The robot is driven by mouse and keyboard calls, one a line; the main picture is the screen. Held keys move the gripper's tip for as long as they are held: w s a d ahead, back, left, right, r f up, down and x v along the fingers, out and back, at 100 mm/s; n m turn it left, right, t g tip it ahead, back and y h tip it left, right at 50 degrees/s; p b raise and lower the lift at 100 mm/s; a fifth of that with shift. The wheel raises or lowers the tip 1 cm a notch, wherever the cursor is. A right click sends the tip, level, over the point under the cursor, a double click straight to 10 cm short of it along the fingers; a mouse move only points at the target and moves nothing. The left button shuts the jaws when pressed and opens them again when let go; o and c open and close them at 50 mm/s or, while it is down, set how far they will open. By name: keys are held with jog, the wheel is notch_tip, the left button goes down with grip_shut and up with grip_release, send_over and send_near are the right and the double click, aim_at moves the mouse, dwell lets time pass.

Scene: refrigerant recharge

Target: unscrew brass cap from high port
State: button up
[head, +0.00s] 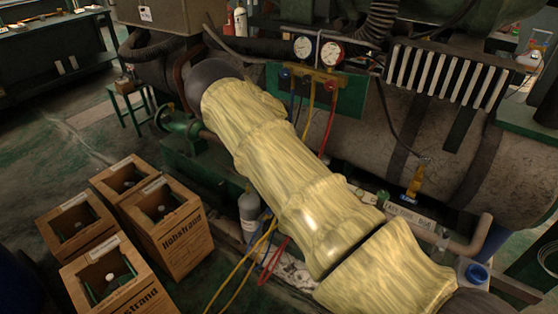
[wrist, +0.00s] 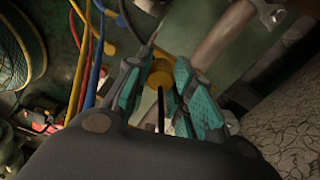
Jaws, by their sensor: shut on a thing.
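In the wrist view my gripper (wrist: 157,78) has its teal-padded fingers closed around a round brass cap (wrist: 161,72). The cap sits between the fingertips, and a thin dark strip shows below it between the fingers. A pale pipe (wrist: 222,32) runs just beyond the right finger. I cannot tell from this view whether the cap still sits on its port. In the head view my covered arm hides the gripper, the cap and the port.
Yellow, red and blue hoses (wrist: 97,70) run close to the left finger. In the head view, gauges (head: 331,53) stand on a green panel (head: 350,95) behind my arm. A grey cylinder (head: 249,212) stands beside my arm.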

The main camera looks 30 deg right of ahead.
jog(key=shift+n, duration=0.3)
jog(key=shift+n+p, duration=0.95)
jog(key=shift+n, duration=0.85)
jog(key=shift+n+p, duration=0.4)
jog(key=shift+n, duration=0.2)
jog(key=shift+n+p, duration=0.4)
jog(key=shift+n, duration=0.8)
